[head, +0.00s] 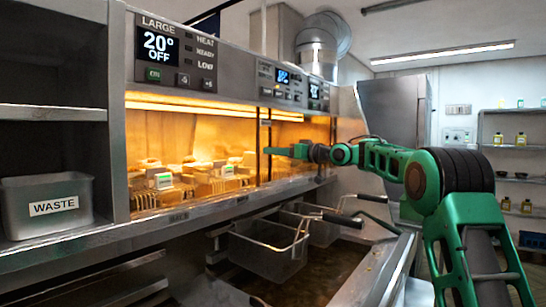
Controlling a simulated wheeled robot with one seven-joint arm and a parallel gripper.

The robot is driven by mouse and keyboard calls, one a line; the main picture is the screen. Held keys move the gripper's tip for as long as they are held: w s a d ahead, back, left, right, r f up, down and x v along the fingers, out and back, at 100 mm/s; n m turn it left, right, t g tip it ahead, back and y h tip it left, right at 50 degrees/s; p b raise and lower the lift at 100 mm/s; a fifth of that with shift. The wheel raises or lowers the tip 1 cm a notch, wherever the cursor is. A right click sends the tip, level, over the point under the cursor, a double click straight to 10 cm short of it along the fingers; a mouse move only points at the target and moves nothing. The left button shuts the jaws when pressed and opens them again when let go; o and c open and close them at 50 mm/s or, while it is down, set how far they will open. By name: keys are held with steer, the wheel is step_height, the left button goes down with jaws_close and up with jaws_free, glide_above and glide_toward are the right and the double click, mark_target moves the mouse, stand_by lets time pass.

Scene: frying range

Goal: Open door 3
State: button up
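My gripper (274,151) is at the end of my green arm, which reaches in from the right. Its tip is in front of the lit heated cabinet, close to a thin dark vertical bar (269,122). I cannot tell whether it touches the bar or whether the fingers are open. No door marked 3 can be made out. The warm orange cabinet front (190,125) lies under the control panels, with machinery or baskets showing inside. Whether a door covers any bay is unclear.
A fryer basket (268,252) with long handles hangs over the dark oil vat below. A grey WASTE bin (48,205) stands at left. The control panel (172,52) reads 20° OFF. A tall steel cabinet (385,105) and shelves with bottles (520,139) are behind.

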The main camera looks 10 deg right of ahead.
steer(key=shift+a, duration=0.15)
steer(key=shift+s+r, duration=0.1)
steer(key=v, duration=1)
steer(key=shift+d, duration=0.25)
steer(key=shift+s, duration=0.1)
